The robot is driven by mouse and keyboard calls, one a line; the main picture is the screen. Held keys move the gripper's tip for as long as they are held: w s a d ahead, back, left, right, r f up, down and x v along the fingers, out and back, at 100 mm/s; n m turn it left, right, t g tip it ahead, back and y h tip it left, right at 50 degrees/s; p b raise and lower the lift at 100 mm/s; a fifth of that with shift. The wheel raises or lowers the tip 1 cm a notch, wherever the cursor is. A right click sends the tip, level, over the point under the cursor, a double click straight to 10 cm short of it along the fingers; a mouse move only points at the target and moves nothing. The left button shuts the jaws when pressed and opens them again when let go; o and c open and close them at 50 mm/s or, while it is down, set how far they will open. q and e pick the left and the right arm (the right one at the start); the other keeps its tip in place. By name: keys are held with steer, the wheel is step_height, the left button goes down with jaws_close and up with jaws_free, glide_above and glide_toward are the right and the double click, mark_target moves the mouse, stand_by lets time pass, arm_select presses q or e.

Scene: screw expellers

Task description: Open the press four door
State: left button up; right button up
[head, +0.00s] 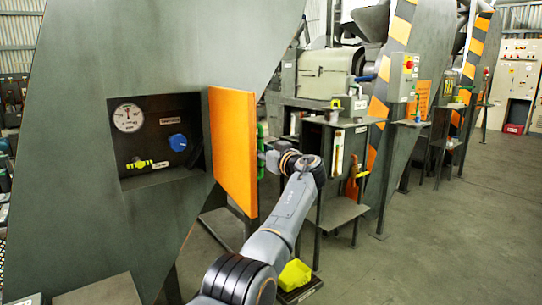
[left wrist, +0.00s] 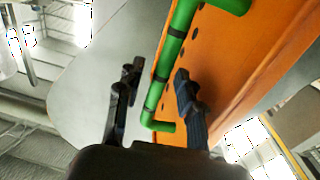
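The orange door (head: 232,150) stands swung out from the grey press body, at the right side of an open recess (head: 160,183). It carries a green bar handle (head: 261,150) on its outer face. My left gripper (head: 268,160) is at this handle, partly hidden by its own wrist. In the left wrist view, the gripper (left wrist: 158,72) has its two dark fingers apart, with the green handle (left wrist: 172,52) between them. A gap shows between the left finger and the handle; contact at the right finger is unclear. The orange door (left wrist: 225,60) lies behind. My right gripper is out of view.
The recess holds a pressure gauge (head: 128,117), a blue knob (head: 178,142) and a yellow valve (head: 139,164). Open floor (head: 440,245) lies right.

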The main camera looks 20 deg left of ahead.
arm_select(q)
steer(key=v, duration=1.2)
steer(key=shift+w, duration=0.1)
